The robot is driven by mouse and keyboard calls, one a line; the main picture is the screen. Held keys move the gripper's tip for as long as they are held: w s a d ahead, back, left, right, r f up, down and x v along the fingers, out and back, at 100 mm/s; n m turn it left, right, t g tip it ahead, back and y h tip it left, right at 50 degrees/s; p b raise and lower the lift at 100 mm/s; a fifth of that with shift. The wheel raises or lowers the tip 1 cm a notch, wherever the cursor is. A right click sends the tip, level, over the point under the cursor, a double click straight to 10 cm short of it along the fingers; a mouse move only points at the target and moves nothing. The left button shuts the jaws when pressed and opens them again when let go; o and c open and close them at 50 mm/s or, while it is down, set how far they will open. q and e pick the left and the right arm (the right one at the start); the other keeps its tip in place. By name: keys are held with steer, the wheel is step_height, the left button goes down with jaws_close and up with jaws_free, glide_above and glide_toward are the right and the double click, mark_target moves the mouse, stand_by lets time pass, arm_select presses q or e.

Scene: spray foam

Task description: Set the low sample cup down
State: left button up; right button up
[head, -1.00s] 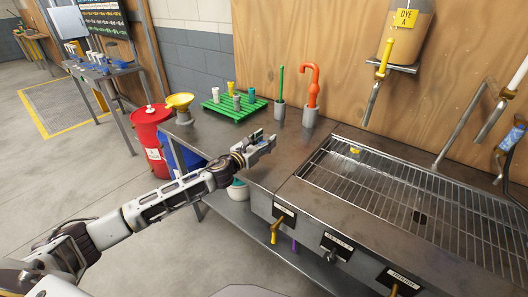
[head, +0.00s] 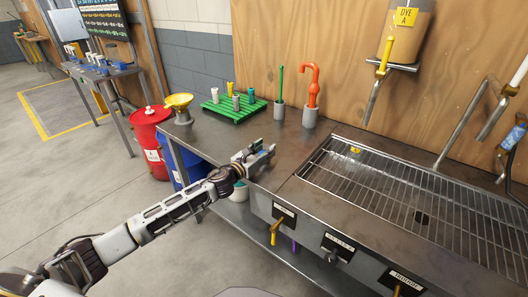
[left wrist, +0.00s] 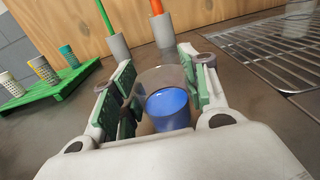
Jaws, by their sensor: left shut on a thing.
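My left gripper (head: 262,153) is over the metal counter (head: 205,140), near its front edge and left of the sink grate. In the left wrist view its green-padded fingers are closed on the two sides of a clear sample cup (left wrist: 166,78) with blue liquid (left wrist: 167,108) in it. The cup looks upright. Its base is hidden behind the gripper body, so I cannot tell whether it touches the counter. In the head view the cup is mostly hidden by the gripper. My right gripper is not in view.
A green rack (head: 234,107) with several small cups stands behind on the counter. Two grey holders carry a green stick (head: 280,83) and a red-orange hooked tool (head: 315,82). A yellow funnel (head: 179,101) is at the left corner. The wire grate (head: 400,185) lies to the right.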

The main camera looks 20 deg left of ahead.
arm_select(q)
steer(key=shift+f, duration=0.1)
steer(key=o, duration=1.1)
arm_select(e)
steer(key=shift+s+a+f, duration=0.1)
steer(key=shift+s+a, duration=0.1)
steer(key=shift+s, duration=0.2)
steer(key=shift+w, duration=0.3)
